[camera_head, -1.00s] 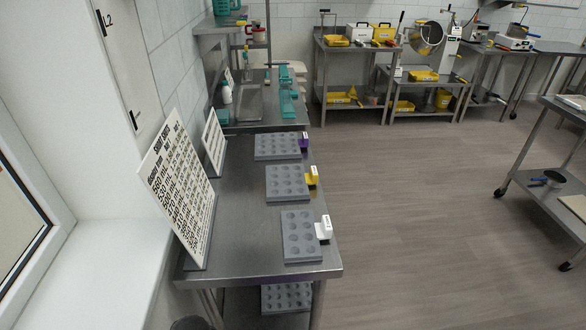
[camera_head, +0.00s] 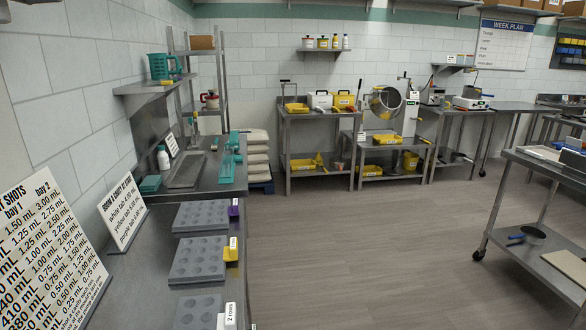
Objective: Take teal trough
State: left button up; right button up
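Several teal things are at the far end of the left steel bench. A long teal piece (camera_head: 228,167) lies near the bench's right edge; at this size I cannot tell whether it is a trough. A low teal block or tray (camera_head: 150,184) sits at the left, by the wall. A teal jug (camera_head: 160,67) stands on the wall shelf above. Neither of my grippers shows in the view.
Grey moulds with a purple tab (camera_head: 234,209), a yellow tab (camera_head: 232,249) and a white tab (camera_head: 230,316) line the near bench. A grey tray (camera_head: 185,171) lies beside the long teal piece. Open floor (camera_head: 350,250) lies to the right; a steel cart (camera_head: 548,175) stands beyond.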

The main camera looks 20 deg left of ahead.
aim_at(226, 175)
jog(key=i+l, duration=0.2)
jog(key=i, duration=0.25)
jog(key=i+l+z, duration=0.15)
jog(key=i, duration=0.25)
jog(key=i+l, duration=0.25)
jog(key=i, duration=0.2)
jog(key=i+j+u, duration=0.15)
jog(key=i+u, duration=0.75)
jog(key=i+l+u, duration=0.15)
jog(key=i+u, duration=0.3)
jog(key=i+l+u, duration=0.3)
jog(key=u, duration=0.15)
jog(key=i+j+u, duration=0.15)
jog(key=i+u, duration=0.75)
jog(key=k, duration=0.1)
